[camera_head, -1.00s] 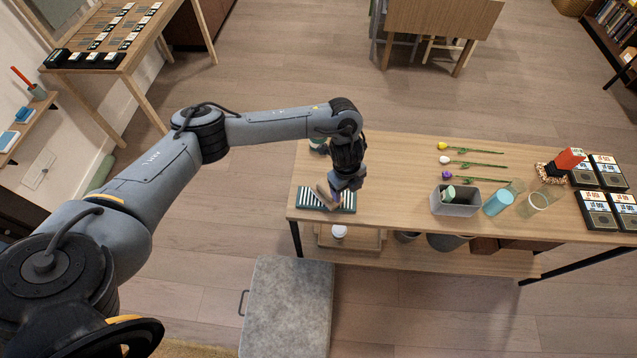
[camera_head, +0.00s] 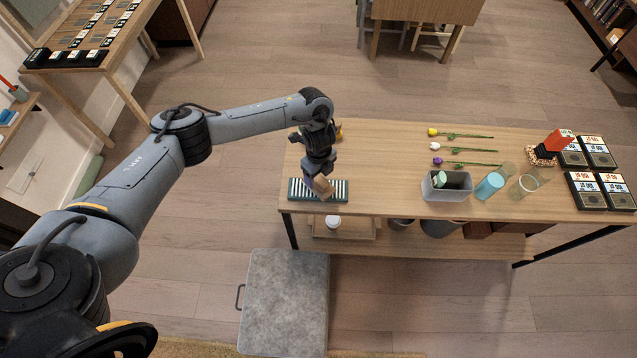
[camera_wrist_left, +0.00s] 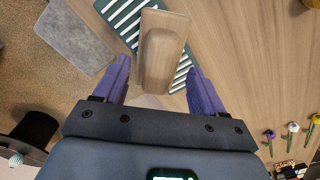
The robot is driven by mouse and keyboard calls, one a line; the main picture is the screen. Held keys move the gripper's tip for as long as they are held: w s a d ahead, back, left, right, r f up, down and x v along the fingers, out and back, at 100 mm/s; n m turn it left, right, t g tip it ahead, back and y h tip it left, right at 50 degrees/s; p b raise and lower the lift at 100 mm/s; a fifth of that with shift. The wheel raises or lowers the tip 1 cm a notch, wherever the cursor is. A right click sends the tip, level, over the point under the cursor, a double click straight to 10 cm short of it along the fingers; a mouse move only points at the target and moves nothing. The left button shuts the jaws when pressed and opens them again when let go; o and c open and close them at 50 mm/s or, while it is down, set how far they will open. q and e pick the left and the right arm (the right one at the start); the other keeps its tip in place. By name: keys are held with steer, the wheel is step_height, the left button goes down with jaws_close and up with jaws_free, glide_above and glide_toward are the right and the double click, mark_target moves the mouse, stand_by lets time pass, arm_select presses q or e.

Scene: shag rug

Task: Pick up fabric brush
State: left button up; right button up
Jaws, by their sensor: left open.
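The fabric brush (camera_head: 322,186), with a light wooden back, sits at the striped green and white rack (camera_head: 299,190) on the left front of the table. In the left wrist view the brush (camera_wrist_left: 160,50) lies over the striped rack (camera_wrist_left: 125,20), and its handle points toward my gripper. My left gripper (camera_head: 318,180) is over the brush. In the left wrist view its two purple fingers (camera_wrist_left: 155,88) are apart, one on each side of the near end of the brush. Contact with the brush cannot be told. My right gripper is not seen.
The wooden table (camera_head: 385,165) is clear right of the rack. Farther right stand a grey bin (camera_head: 446,187), a blue cup (camera_head: 489,187), a glass (camera_head: 523,187), flowers (camera_head: 465,149) and black boxes (camera_head: 600,190). A grey stool (camera_head: 285,300) stands in front of the table.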

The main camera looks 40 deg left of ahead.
arm_select(q)
steer(key=shift+f, duration=1.45)
jaws_close()
steer(key=shift+r, duration=0.55)
steer(key=r, duration=0.3)
steer(key=shift+s+d+r, duration=0.1)
steer(key=shift+d+r, duration=0.2)
steer(key=s+d+r+p, duration=0.3)
steer(key=d+r, duration=0.3)
steer(key=d, duration=0.4)
steer(key=shift+s+d+r+p, duration=0.15)
steer(key=shift+d+r+p, duration=0.1)
steer(key=shift+p, duration=0.2)
